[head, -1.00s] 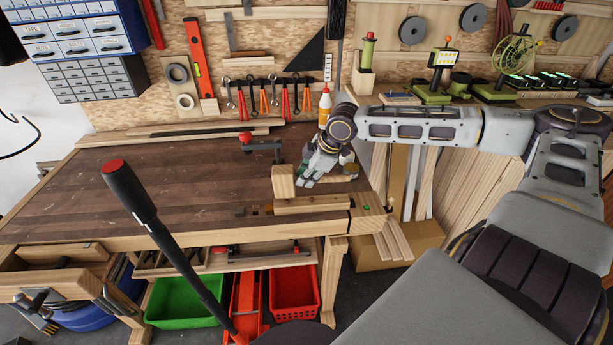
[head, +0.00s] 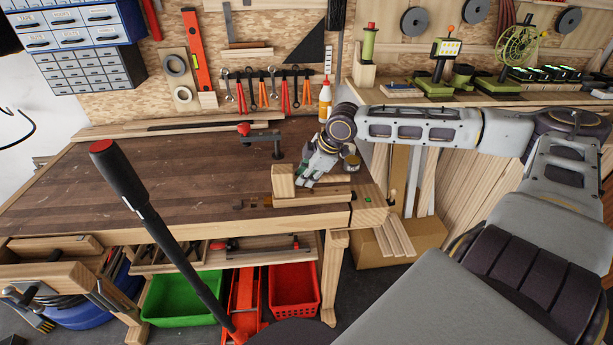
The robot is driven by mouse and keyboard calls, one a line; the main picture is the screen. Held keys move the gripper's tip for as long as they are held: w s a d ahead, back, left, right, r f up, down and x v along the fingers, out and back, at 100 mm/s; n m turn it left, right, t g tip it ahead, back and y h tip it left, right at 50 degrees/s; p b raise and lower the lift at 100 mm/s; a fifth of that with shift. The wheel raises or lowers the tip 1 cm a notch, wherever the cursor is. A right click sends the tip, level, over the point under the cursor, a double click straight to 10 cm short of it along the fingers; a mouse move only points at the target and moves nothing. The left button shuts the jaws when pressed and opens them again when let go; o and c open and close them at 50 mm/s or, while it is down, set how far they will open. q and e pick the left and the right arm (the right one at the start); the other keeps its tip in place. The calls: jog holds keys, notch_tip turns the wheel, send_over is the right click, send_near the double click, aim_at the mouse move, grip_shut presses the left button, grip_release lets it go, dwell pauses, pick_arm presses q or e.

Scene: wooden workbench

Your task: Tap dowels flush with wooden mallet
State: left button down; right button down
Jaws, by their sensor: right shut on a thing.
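My right gripper (head: 316,168) is over the right end of the workbench (head: 130,183), with its fingers pointing down and left. It is shut on the wooden mallet, whose pale block head (head: 283,181) shows just left of the fingers. The handle is mostly hidden by the gripper. A pale wooden workpiece (head: 315,198) lies along the bench's front edge, just below and beside the mallet head. I cannot tell whether the head touches it. The dowels are too small or hidden to make out. My left gripper is not in view.
A red-and-black clamp (head: 264,139) stands behind the mallet head. A black handle (head: 150,215) rises in the left foreground. The bench's left half is clear.

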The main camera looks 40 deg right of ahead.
jog(key=shift+s+f, duration=0.15)
jog(key=shift+f, duration=0.2)
jog(key=shift+r, duration=0.1)
jog(key=shift+r+p, duration=0.15)
jog(key=shift+p, duration=0.15)
jog(key=shift+r+p, duration=1.55)
jog(key=shift+r, duration=0.35)
